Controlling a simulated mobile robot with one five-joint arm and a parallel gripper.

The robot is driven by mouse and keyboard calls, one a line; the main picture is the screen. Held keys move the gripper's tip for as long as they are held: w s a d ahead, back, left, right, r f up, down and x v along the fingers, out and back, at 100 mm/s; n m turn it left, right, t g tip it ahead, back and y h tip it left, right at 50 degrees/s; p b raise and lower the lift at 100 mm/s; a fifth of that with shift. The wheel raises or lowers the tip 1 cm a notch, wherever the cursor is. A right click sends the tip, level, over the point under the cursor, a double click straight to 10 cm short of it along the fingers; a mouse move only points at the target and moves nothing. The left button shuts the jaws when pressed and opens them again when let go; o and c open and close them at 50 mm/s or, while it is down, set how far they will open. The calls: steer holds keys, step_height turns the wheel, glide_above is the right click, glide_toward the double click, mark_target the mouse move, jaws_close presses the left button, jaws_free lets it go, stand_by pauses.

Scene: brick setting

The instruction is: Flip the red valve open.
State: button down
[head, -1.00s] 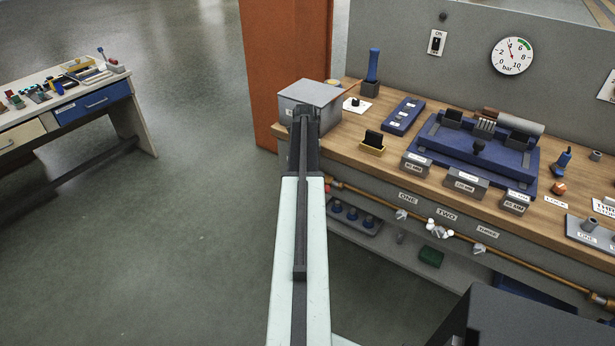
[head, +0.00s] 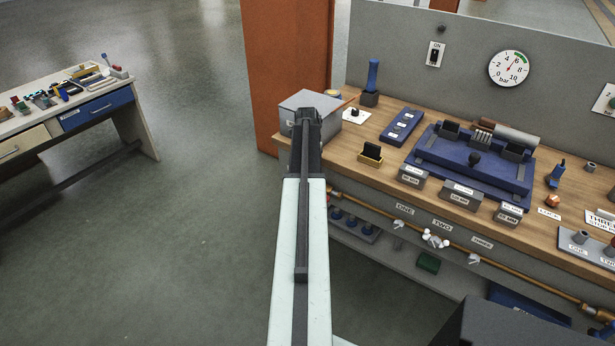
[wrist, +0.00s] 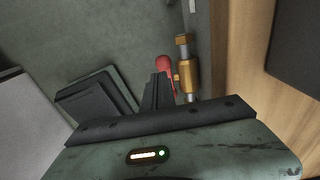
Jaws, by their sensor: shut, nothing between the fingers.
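The red valve handle (wrist: 165,64) shows in the wrist view, next to a brass fitting (wrist: 186,72) on the pipe. Its rounded end points up in the picture, and its lower part runs down beside my fingers. My gripper (wrist: 158,80) is shut and empty, just left of the handle's lower part. I cannot tell whether it touches the handle. In the head view my arm covers the gripper's tips and most or all of the valve, at the left end of the copper pipe (head: 350,200) along the bench front.
A wooden workbench (head: 340,155) stands on the right, with a grey box (head: 308,101) at its near left corner. White taps (head: 435,238) sit on the pipe. A gauge (head: 509,68) hangs on the panel. Open floor (head: 200,200) lies left of my arm.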

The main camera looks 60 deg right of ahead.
steer(key=w+d+r+p, duration=0.1)
steer(key=w+r+p, duration=0.3)
steer(key=w, duration=0.3)
steer(key=shift+w+d+r, duration=0.25)
steer(key=shift+w+r, duration=0.05)
steer(key=shift+r, duration=0.3)
